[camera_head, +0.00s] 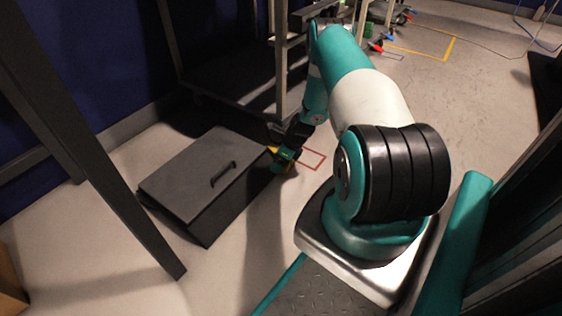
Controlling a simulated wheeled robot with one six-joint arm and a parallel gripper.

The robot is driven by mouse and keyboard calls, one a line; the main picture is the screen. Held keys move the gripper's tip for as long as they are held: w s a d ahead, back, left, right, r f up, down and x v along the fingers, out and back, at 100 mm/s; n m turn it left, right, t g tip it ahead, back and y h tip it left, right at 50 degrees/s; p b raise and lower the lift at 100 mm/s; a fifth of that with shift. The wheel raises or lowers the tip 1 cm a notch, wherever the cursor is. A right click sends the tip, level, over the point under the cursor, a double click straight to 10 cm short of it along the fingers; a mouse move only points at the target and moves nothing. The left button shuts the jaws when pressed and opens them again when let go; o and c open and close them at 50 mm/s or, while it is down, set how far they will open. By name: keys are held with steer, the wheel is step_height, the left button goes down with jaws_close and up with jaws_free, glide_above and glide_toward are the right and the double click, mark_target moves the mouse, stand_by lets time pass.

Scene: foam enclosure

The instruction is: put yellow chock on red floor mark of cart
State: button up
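The red floor mark (314,157) is a thin red outline on the pale floor, just right of my gripper; part of it is hidden behind my arm. My gripper (284,163) points down close to the floor, between the mark and a dark box. Small yellow parts of what looks like the yellow chock (273,149) show beside and behind the gripper; the rest is hidden. I cannot tell whether the fingers are closed on it. The cart (232,92) stands behind, with a dark low deck and pale uprights, partly covered by my arm.
A dark grey lidded box (185,172) with a handle sits left of my gripper, very near it. A dark post (95,165) crosses the left side. A yellow floor line (449,48) and small coloured objects (380,41) lie far back. Open floor extends to the right.

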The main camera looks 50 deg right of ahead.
steer(key=shift+f, duration=0.1)
steer(key=shift+f, duration=0.15)
steer(key=o, duration=0.8)
steer(key=shift+b, duration=0.3)
steer(key=p+v, duration=1.2)
steer(key=v, duration=0.5)
steer(key=shift+a+r, duration=0.1)
steer(key=shift+r, duration=0.25)
